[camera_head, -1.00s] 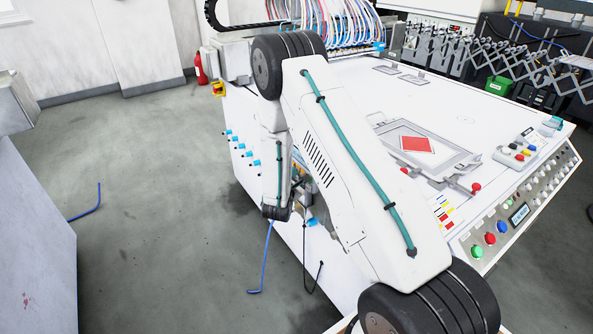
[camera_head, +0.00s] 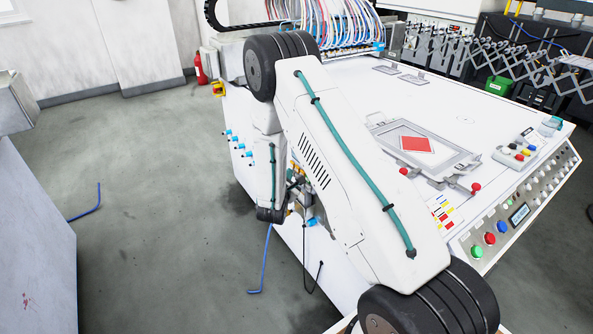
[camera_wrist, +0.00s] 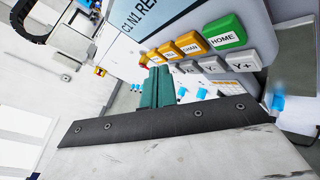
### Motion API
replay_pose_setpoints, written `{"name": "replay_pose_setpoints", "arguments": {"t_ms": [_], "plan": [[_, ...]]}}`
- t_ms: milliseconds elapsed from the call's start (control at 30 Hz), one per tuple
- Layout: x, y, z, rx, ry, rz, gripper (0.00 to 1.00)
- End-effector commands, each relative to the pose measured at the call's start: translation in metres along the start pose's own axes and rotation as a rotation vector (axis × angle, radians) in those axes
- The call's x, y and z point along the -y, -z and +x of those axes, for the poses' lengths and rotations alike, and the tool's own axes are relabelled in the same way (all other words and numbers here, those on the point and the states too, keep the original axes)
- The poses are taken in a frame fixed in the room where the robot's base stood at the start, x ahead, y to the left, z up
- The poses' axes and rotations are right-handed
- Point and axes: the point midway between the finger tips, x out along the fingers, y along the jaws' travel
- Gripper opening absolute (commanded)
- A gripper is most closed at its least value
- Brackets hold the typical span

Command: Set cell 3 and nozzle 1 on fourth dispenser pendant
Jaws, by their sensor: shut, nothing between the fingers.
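In the wrist view a pendant (camera_wrist: 205,20) stands tilted close ahead. Its dark-on-blue display (camera_wrist: 160,12) is cut off by the frame and reads "C1 N1 REA". Below the display are a green HOME button (camera_wrist: 225,31), a yellow button marked CHAN (camera_wrist: 190,43), more yellow buttons (camera_wrist: 169,50), and grey buttons including Y+ (camera_wrist: 242,61). My gripper (camera_wrist: 158,72) is shut and empty, its teal fingers pointing at the pendant's lower left, by the leftmost buttons. Whether the tips touch a button I cannot tell. In the head view my arm hides most of this spot.
A white machine (camera_head: 455,105) with a control panel (camera_head: 520,210) along its front edge fills the right. Blue fittings (camera_head: 238,145) line its side. A blue hose (camera_head: 262,262) hangs to the floor. Open floor lies left.

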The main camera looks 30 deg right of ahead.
Motion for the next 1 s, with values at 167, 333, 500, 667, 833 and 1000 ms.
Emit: {"name": "replay_pose_setpoints", "arguments": {"t_ms": [167,333,500,667,833,1000], "plan": [[0.000,0.000,0.000,0.000,0.000,0.000,0.00],[-0.006,0.006,-0.007,-0.002,-0.003,-0.001,0.00],[-0.014,0.014,-0.019,-0.002,-0.003,-0.001,0.00],[-0.022,0.022,-0.029,-0.001,-0.002,-0.001,0.00],[-0.025,0.025,-0.035,-0.001,-0.001,-0.001,0.00],[-0.025,0.025,-0.035,0.000,-0.001,0.000,0.00]]}}
